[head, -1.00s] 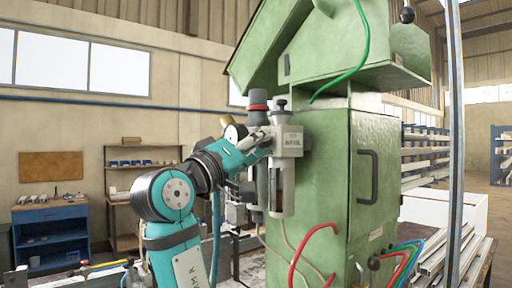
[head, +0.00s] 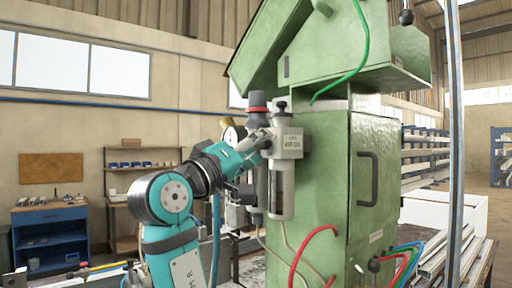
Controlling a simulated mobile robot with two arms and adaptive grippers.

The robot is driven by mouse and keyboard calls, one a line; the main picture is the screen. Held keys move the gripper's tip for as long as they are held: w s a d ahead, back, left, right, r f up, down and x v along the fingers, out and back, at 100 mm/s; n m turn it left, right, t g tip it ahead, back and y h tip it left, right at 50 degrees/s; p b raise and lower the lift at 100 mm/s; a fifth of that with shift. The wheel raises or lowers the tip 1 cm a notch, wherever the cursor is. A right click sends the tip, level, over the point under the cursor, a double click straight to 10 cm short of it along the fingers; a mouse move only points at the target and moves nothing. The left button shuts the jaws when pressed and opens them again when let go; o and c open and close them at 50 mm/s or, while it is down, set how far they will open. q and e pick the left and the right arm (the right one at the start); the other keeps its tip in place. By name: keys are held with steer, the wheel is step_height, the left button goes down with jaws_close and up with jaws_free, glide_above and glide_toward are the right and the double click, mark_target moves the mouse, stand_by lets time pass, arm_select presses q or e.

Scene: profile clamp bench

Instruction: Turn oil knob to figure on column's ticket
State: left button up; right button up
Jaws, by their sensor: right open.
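The oil unit (head: 291,143) is a pale grey block with small dark lettering, mounted on the green column (head: 318,190). A small dark knob (head: 281,106) sits on top of it, and a clear bowl hangs below. To its left stands a regulator with a red-ringed dark cap (head: 257,104). My right gripper (head: 264,139) is open at the left side of the oil unit, below the knob and apart from it. The gripper partly hides the regulator body. A small pale label (head: 376,236) is on the column; its figure is too small to read. My left gripper is out of view.
A green hose (head: 357,60) and red hoses (head: 312,247) hang by the column. A black handle (head: 368,178) stands out from its door. Metal profiles (head: 445,255) lie at the right. A blue cabinet (head: 50,237) and shelves stand behind at the left.

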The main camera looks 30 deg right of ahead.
steer(key=v, duration=1.1)
steer(key=shift+a, duration=0.3)
steer(key=shift+s+f, duration=0.1)
